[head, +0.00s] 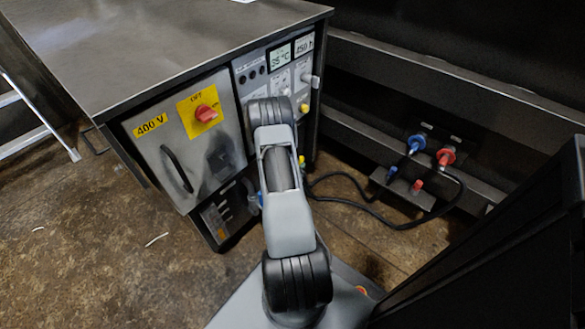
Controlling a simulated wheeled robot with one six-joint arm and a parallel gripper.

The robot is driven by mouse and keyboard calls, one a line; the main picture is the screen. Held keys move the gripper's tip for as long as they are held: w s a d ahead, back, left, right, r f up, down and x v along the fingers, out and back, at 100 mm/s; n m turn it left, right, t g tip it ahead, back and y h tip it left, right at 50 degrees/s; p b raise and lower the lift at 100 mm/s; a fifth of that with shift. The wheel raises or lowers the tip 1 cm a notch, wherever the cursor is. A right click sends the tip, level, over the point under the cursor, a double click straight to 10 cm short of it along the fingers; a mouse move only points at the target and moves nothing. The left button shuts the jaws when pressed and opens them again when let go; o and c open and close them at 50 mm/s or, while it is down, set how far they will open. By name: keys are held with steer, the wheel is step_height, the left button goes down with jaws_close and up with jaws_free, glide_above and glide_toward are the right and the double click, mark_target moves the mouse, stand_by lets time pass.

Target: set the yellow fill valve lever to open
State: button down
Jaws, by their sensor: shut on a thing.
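My grey and black arm reaches up to the front of the metal cabinet (215,160). My gripper is hidden behind my own arm, so its jaws and anything in them do not show. A small yellow part (304,107) shows on the cabinet's control panel, right of my arm's upper joint. Another small yellow part (301,160) shows lower down, close against the right side of my arm. I cannot tell which of them, if either, is the fill valve lever, nor how the lever is set.
A red rotary switch (206,113) on a yellow plate and a black handle (177,168) are left of my arm. Blue (416,143) and red (446,156) couplings with black hoses sit at right. A dark panel (500,255) stands at lower right. The floor at left is mostly clear.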

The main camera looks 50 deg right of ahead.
mark_target(301, 157)
stand_by(0.4)
steer(key=c, duration=1)
jaws_free()
steer(key=shift+c, duration=0.2)
steer(key=shift+r, duration=0.5)
step_height(301, 157, up, 3)
steer(key=shift+a+p, duration=0.1)
steer(key=shift+p, duration=0.9)
steer(key=s+a+r+p, duration=0.7)
steer(key=s+a+r, duration=0.2)
steer(key=a, duration=0.1)
steer(key=shift+a, duration=0.2)
